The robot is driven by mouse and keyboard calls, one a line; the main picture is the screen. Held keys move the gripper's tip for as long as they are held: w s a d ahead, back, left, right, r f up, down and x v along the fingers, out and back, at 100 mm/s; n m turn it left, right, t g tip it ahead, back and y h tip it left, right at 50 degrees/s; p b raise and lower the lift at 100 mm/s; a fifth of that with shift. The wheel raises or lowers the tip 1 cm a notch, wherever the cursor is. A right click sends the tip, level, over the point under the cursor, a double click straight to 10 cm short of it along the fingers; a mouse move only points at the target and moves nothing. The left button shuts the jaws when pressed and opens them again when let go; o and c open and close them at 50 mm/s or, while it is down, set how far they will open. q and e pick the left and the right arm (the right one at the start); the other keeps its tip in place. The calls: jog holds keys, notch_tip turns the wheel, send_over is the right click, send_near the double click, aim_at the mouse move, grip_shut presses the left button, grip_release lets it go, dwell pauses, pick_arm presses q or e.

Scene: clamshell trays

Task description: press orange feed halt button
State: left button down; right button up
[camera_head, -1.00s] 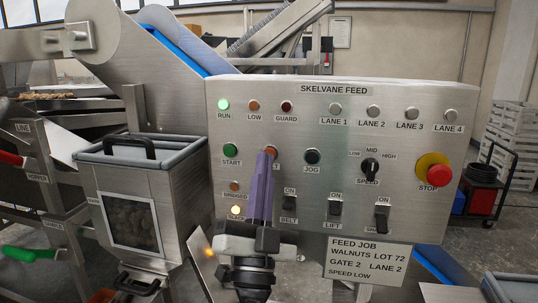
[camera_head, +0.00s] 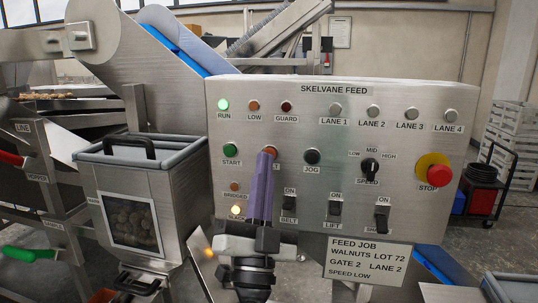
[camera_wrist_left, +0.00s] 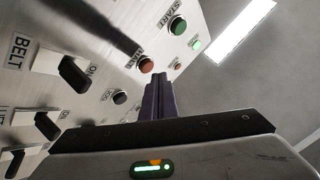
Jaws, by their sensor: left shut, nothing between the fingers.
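The orange feed halt button (camera_head: 271,150) is on the metal control panel (camera_head: 430,95), between the green START button (camera_head: 231,149) and the black JOG button (camera_head: 311,156). My left gripper (camera_head: 265,155) is shut and empty, its purple fingers pointing up at the panel. Its tips cover much of the orange button and its label in the head view. In the left wrist view, the orange button (camera_wrist_left: 145,64) shows just beyond the fingertips (camera_wrist_left: 158,78). I cannot tell whether they touch. My right gripper is not in view.
The red STOP button (camera_head: 438,172) on a yellow base is at the panel's right. BELT, LIFT and another switch line the lower panel. A lidded bin (camera_head: 150,185) stands left. The RUN lamp (camera_head: 223,105) glows green and a lower-left lamp (camera_head: 236,210) glows yellow.

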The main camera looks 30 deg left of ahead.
pick_arm(q)
jog(key=shift+w, duration=0.1)
jog(key=shift+w+a+p, duration=0.15)
jog(key=shift+w+p, duration=0.2)
jog(key=shift+w+a, duration=0.1)
jog(key=shift+w, duration=0.3)
dwell(0.6)
jog(key=shift+s+p, duration=0.15)
jog(key=shift+p, duration=0.15)
jog(key=shift+s+d+p, duration=0.25)
jog(key=shift+s+p, duration=0.25)
jog(key=shift+s, duration=0.2)
